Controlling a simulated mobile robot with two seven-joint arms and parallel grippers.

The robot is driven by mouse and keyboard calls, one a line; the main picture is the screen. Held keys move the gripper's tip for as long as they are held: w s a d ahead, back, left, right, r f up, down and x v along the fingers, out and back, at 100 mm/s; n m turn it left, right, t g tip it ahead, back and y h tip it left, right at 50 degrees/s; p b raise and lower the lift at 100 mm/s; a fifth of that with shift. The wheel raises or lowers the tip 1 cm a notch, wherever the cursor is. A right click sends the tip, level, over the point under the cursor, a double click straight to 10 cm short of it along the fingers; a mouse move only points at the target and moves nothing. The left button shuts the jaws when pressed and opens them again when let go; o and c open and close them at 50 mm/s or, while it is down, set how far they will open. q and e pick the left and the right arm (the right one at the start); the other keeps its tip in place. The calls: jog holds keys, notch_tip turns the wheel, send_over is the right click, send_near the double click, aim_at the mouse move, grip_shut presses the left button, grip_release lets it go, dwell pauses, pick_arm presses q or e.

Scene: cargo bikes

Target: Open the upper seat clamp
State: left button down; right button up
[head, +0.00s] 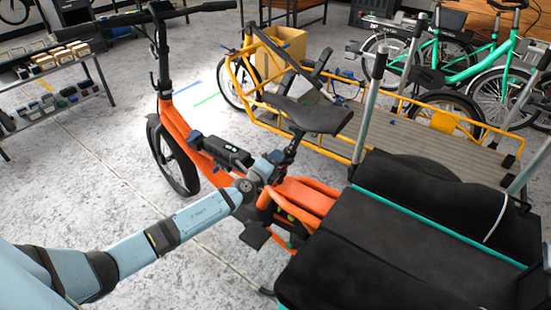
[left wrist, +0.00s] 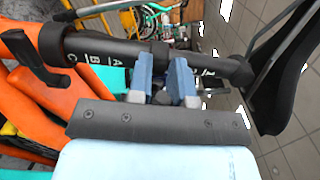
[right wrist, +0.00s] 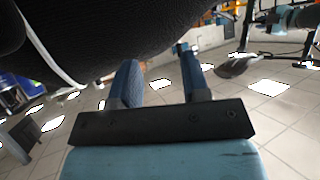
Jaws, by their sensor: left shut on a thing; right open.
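The orange cargo bike's black saddle (head: 315,112) sits on a dark seat post (head: 291,150). In the left wrist view the post (left wrist: 100,50) runs sideways and carries the letters A, B and C. My left gripper (head: 271,160) reaches the post below the saddle. Its blue fingers (left wrist: 164,82) are shut on a dark part at the step in the post, apparently the upper seat clamp; the fingers mostly hide it. A lower clamp with a black lever (left wrist: 36,66) shows at the left. My right gripper (right wrist: 160,88) is open and empty, below the black cargo cover.
The black cargo cover (head: 400,230) fills the bike's rear at the right. A yellow cargo bike (head: 425,115) with a cardboard box (head: 280,48) stands behind it, and a green bike (head: 470,65) beyond. A parts shelf (head: 55,80) is at the left. Floor is free at the left.

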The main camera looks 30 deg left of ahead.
jog(key=shift+f+b, duration=0.65)
jog(key=shift+b, duration=0.2)
pick_arm(q)
jog(key=n+y, duration=0.1)
jog(key=n+y+b, duration=0.1)
jog(key=y, duration=0.1)
jog(key=s+n+y, duration=0.1)
jog(key=y, duration=0.1)
jog(key=shift+s+d+f+t, duration=0.1)
jog(key=shift+d+f+t, duration=0.2)
jog(key=shift+d+t, duration=0.1)
jog(key=shift+r+n+y, duration=0.15)
jog(key=shift+n+y, duration=0.15)
jog(key=shift+y, duration=0.2)
pick_arm(e)
jog(key=shift+t+y, duration=0.6)
jog(key=shift+t, duration=0.2)
jog(key=r, duration=0.1)
jog(key=w+a+r, duration=0.1)
jog(key=r, duration=0.1)
jog(key=shift+w+a+r, duration=0.15)
jog(key=shift+a+r, duration=0.1)
jog(key=shift+r, duration=0.05)
pick_arm(q)
jog(key=c, duration=1)
grip_release()
jog(key=shift+c, duration=0.2)
pick_arm(e)
jog(key=shift+f, duration=0.1)
